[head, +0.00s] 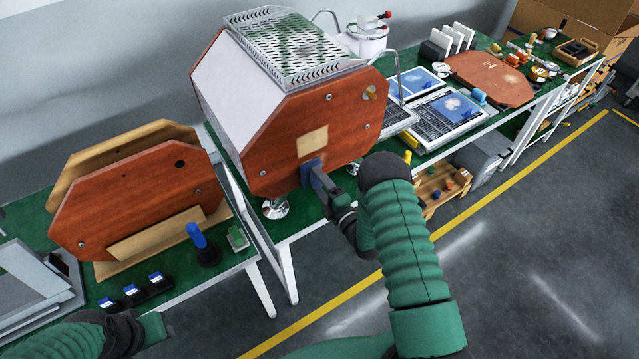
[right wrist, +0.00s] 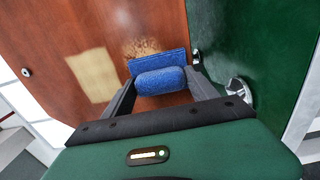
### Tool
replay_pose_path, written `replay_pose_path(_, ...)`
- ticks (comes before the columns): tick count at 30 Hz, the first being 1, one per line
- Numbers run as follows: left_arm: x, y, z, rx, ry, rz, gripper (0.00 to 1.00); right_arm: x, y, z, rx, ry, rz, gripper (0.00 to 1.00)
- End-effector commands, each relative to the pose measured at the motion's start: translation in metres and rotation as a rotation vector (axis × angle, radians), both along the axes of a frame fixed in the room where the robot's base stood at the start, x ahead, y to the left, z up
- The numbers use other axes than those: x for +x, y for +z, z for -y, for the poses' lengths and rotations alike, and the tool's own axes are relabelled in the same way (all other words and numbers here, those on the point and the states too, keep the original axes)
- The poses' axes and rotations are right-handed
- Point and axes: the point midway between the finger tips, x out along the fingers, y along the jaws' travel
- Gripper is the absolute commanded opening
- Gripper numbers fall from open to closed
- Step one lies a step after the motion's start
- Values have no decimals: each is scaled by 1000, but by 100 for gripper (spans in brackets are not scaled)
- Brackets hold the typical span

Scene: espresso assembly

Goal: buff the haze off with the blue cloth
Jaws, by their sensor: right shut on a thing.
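My right gripper (head: 322,184) is shut on the blue cloth (head: 311,171), a small blue pad with a rounded grip. The cloth is at the lower part of the red-brown front panel (head: 275,155) of the espresso machine; it seems to touch it. In the right wrist view the cloth (right wrist: 160,78) sits between my fingers, and a speckled pale haze patch (right wrist: 143,47) shows on the panel just beyond it. A plain pale square (right wrist: 92,75) lies to its left; in the head view it is above the cloth. My left arm shows at the bottom left; its fingers are not clear.
A perforated metal tray (head: 290,48) tops the machine. On the left bench stand loose octagonal panels (head: 130,195) and a blue-handled tool (head: 200,243). Panels and parts fill the right bench around another red-brown panel (head: 490,78). The floor in front is clear.

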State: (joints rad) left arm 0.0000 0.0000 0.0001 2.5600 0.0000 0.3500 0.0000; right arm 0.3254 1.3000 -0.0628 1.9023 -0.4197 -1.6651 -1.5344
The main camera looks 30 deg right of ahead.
Motion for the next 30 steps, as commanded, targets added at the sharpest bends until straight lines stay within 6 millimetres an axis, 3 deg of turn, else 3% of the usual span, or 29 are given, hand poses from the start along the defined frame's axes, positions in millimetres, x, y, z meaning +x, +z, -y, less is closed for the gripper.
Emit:
replay_pose_path(8,0,-2,0,0,0,0,36,1,0,3,-2,-1,2,16)
replay_pose_path(30,0,-27,0,0,0,0,36,4,-2,60,-3,-1,3,16)
